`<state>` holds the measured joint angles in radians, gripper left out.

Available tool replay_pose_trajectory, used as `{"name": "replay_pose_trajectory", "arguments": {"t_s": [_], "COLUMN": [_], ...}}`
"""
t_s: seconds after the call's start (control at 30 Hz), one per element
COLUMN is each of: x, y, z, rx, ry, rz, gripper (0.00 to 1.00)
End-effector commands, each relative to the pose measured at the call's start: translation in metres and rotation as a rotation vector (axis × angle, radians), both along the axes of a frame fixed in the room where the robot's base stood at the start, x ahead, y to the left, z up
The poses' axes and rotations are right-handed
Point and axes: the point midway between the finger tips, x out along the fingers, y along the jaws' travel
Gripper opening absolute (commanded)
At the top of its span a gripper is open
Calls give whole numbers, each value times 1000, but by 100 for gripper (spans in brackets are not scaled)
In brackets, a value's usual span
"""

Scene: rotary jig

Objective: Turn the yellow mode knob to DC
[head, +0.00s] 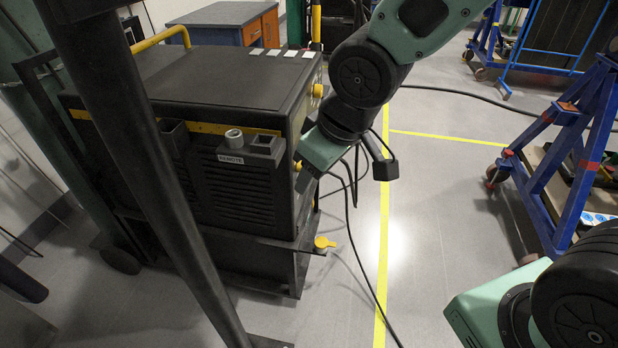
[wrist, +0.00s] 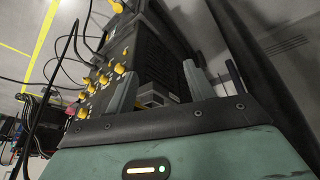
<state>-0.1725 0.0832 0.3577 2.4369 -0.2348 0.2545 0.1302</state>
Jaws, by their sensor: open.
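The dark machine (head: 220,75) stands at left in the head view, with its front panel facing right and seen almost edge-on. Yellow knobs show on that panel in the wrist view, one of them near my left finger (wrist: 119,69). I cannot tell which is the mode knob, and no DC marking is readable. In the head view one yellow knob (head: 317,89) shows near the panel's top. My gripper (wrist: 160,70) is open, with its two fingers apart and nothing clearly held.
A grey socket labelled REMOTE (head: 234,138) is on the machine's side. A yellow cap (head: 323,243) sits low at the front. Black cables hang by my arm and cross the floor. A blue frame (head: 560,170) stands at right, with open floor between.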

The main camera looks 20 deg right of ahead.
Motion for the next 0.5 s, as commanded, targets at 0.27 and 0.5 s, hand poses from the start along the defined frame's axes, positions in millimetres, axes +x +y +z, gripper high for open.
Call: {"name": "replay_pose_trajectory", "arguments": {"t_s": [0.27,0.5], "x": [180,225], "y": [-56,-136], "z": [-94,-163], "rx": [312,690], "ry": [-380,-549], "rz": [19,138], "gripper": [53,53]}}
